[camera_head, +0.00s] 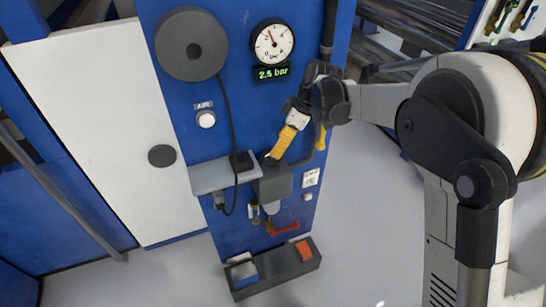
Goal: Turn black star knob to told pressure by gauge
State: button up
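The round gauge (272,43) with a white dial sits high on the blue panel. Its red needle points up and slightly left. A black display (272,73) under it reads "2.5 bar" in green. A grey regulator block (274,184) is mounted lower on the panel, beside a small shelf. A small dark part on its top (269,161) seems to be the black star knob, mostly hidden by my gripper. My gripper (274,155) reaches down from the upper right, its yellow fingers at the top of the block. Finger spacing and contact are too small to tell.
A grey shelf (211,175) and a black cable (231,120) are left of the block. A yellow lever (321,138) is close on the right. A red handle (284,229) and a dark pedal box (275,270) are below. Clear floor lies right of the panel.

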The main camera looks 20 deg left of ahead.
aim_at(271, 157)
jog(key=b+x, duration=0.1)
jog(key=x, duration=0.5)
jog(key=shift+a+f, duration=0.1)
jog(key=shift+f, duration=0.15)
jog(key=c, duration=0.9)
